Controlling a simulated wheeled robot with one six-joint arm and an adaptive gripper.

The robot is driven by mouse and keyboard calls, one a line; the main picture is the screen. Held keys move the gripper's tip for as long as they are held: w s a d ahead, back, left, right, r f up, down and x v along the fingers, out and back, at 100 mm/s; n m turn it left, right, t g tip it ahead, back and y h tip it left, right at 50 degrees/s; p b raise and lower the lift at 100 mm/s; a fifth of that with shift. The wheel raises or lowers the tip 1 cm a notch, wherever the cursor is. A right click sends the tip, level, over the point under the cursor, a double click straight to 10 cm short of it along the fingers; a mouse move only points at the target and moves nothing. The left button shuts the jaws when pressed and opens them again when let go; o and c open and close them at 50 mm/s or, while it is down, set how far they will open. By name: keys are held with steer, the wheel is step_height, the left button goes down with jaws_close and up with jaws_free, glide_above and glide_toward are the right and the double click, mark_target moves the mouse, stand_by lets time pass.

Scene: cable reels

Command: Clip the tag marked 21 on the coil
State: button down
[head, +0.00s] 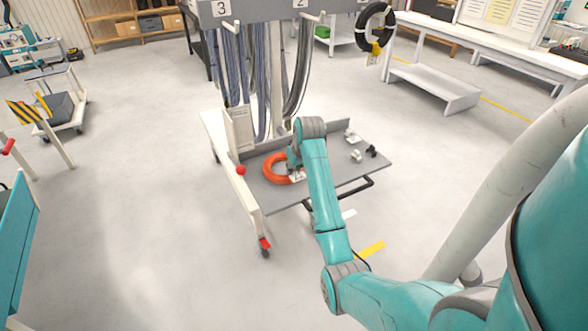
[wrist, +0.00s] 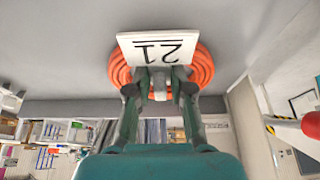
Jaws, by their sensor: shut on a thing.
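The orange coil (head: 270,170) lies flat on the grey top of a cart. My gripper (head: 293,161) is over the coil's right part. In the wrist view my gripper (wrist: 160,86) is shut on the white tag (wrist: 157,47), which reads 21 upside down. The tag is in front of the orange coil (wrist: 205,68) and overlaps its middle and far edge in the picture. The fingers hide part of the coil and the tag's lower part. I cannot tell whether the tag touches the coil. In the head view the tag (head: 297,176) shows as a small white patch by the coil.
Cables (head: 232,70) hang from a numbered rack behind. A black coil (head: 363,30) hangs at upper right.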

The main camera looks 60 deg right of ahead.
steer(key=shift+f, duration=0.6)
steer(key=shift+f, duration=0.25)
stand_by(0.6)
steer(key=shift+s+a+f, duration=0.2)
steer(key=shift+f, duration=0.35)
stand_by(0.3)
steer(key=c, duration=1.3)
jaws_free()
steer(key=o, duration=0.3)
steer(key=shift+d+f, duration=0.1)
steer(key=shift+f, duration=0.1)
steer(key=shift+o, duration=0.2)
steer(key=shift+w, duration=0.1)
steer(key=shift+r, duration=0.25)
